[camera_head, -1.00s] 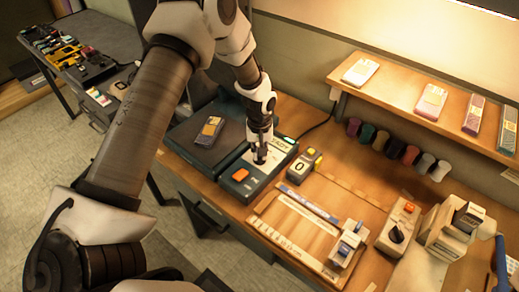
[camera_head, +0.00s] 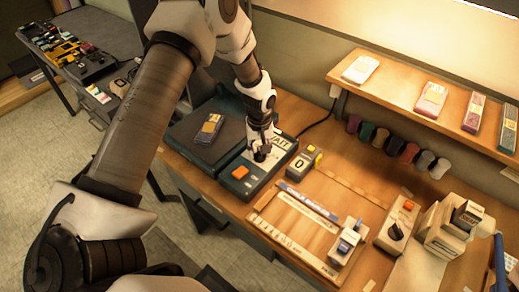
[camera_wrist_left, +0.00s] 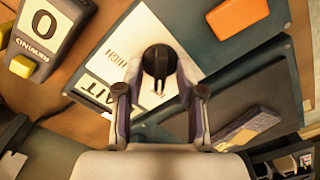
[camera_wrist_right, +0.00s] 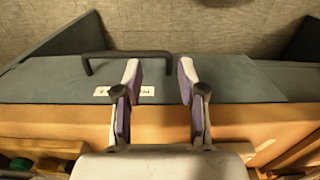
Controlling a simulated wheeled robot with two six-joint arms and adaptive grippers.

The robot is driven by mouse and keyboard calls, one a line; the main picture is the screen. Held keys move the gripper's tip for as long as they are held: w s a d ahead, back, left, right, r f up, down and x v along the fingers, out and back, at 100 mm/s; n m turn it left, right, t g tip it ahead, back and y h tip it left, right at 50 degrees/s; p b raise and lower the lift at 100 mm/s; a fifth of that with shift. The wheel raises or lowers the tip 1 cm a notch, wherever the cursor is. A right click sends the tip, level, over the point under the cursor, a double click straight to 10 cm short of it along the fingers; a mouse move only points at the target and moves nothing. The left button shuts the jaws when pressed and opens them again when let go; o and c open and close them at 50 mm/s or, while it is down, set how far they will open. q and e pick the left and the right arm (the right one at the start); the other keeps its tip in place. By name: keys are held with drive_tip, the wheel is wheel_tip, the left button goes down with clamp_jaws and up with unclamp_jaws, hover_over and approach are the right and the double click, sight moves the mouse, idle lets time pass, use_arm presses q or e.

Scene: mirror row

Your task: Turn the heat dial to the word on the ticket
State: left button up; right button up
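The heat dial is a black knob (camera_wrist_left: 158,62) on a white panel (camera_wrist_left: 118,58) of the dark press in the left wrist view. The word HIGH is on the panel beside the knob. A label ending in "AIT" is nearer the left finger; the head view shows it as WAIT (camera_head: 281,143). My left gripper (camera_wrist_left: 160,72) has its fingers on either side of the knob and apart; it also shows over the press in the head view (camera_head: 262,152). Firm contact cannot be told. My right gripper (camera_wrist_right: 158,70) is open and empty. I cannot identify the ticket.
The press has an orange button (camera_head: 240,172) and a flat yellow-labelled item (camera_head: 209,127) on its lid. A counter box (camera_head: 303,161) reading 0 stands close right of it. A wooden jig (camera_head: 300,222), a switch box (camera_head: 397,222) and a shelf (camera_head: 395,92) are farther right.

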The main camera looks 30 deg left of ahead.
sight(259, 152)
use_arm(q)
wheel_tip(259, 152, up, 12)
idle(0.4)
idle(0.4)
